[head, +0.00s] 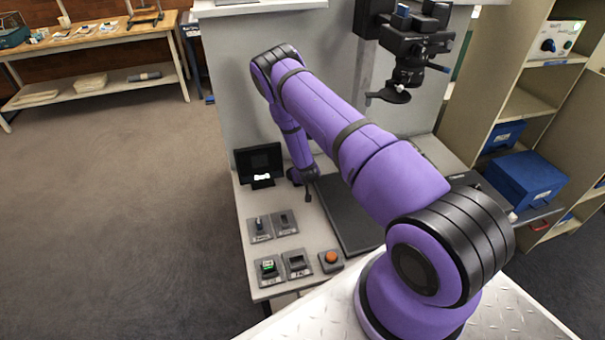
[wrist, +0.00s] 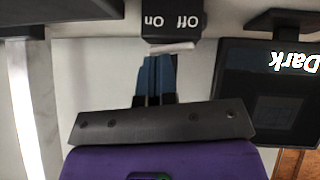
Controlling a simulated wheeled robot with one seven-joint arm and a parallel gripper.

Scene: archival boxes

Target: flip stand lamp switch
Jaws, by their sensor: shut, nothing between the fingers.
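A dark switch box (wrist: 172,22) marked "Off" and "On" shows upside down at the top of the wrist view, with a pale rocker (wrist: 172,49) on its near edge. My gripper (wrist: 156,62) is shut and empty, its blue fingers together just at the rocker. I cannot tell whether they touch it. A small black screen (wrist: 270,90) reads "Dark", upside down, at the right of the wrist view. It also stands on the bench in the head view (head: 258,160), left of my gripper (head: 307,196). The switch box cannot be made out in the head view.
A dark baseboard (head: 342,215) lies on the bench under a camera (head: 408,48) on a stand. Several switch panels (head: 268,268) and an orange button (head: 331,258) sit at the bench's front left. Shelves with a blue box (head: 524,181) stand at right. The floor at left is clear.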

